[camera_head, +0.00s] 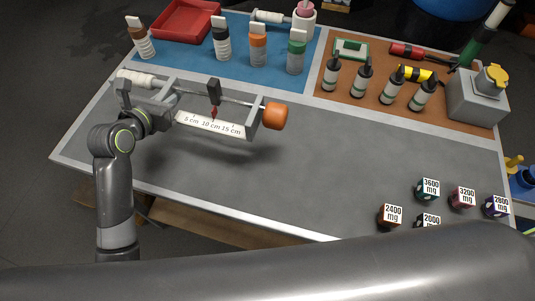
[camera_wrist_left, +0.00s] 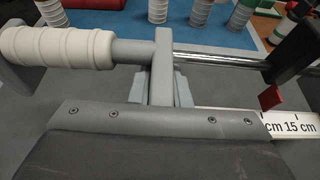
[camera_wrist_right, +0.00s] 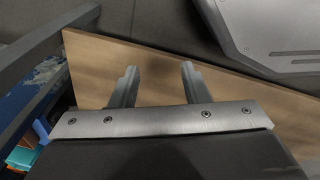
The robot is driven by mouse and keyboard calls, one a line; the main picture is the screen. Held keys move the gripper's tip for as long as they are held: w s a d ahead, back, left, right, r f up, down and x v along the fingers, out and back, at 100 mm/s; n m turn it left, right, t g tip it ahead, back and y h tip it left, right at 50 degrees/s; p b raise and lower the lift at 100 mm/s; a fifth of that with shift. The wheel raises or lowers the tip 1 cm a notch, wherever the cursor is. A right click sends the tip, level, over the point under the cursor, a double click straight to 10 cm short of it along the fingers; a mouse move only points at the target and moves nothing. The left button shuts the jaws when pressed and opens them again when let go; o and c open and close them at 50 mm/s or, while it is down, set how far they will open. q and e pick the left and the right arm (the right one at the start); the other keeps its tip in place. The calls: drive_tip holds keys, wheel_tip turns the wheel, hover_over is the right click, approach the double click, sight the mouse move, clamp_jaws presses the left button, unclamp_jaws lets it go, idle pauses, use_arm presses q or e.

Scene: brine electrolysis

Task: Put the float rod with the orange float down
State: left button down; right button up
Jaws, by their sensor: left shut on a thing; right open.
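The float rod has a white ribbed handle (camera_head: 137,79), a shiny metal shaft and an orange float (camera_head: 275,115) at its right end. Its handle fills the upper left of the left wrist view (camera_wrist_left: 55,47). My left gripper (camera_head: 152,103) is shut at the handle end, with a grey bar (camera_wrist_left: 161,82) between its fingers in the left wrist view. A white scale (camera_head: 210,124) marked 5, 10 and 15 cm and a black slider (camera_head: 214,92) with a red pointer lie along the rod. Shadows show on the table below. My right gripper (camera_wrist_right: 157,84) is open and empty.
A blue mat (camera_head: 190,53) holds several bottles, a red tray (camera_head: 186,20) and a pink-float rod (camera_head: 303,18). An orange-brown mat (camera_head: 350,89) holds dark-capped bottles. Labelled cubes (camera_head: 428,188) stand at the right. The grey table middle (camera_head: 330,150) is clear. A wooden board (camera_wrist_right: 160,60) lies below my right gripper.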

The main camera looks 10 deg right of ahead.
use_arm(q)
drive_tip(key=w+d+b, duration=0.3)
drive_tip(key=w, duration=0.5)
hover_over(197, 108)
wheel_tip(197, 108, down, 6)
drive_tip(key=shift+w+r, duration=0.1)
drive_tip(key=shift+f+b, duration=0.55)
drive_tip(key=shift+f, duration=1.7)
use_arm(e)
drive_tip(key=shift+s+f, duration=0.2)
drive_tip(key=shift+f, duration=0.65)
drive_tip(key=shift+s+f, duration=0.25)
drive_tip(key=shift+f, duration=0.65)
drive_tip(key=shift+s+f, duration=0.2)
drive_tip(key=shift+f, duration=0.65)
use_arm(q)
drive_tip(key=c, duration=1.4)
unclamp_jaws()
drive_tip(key=shift+f, duration=0.1)
drive_tip(key=shift+o, duration=0.2)
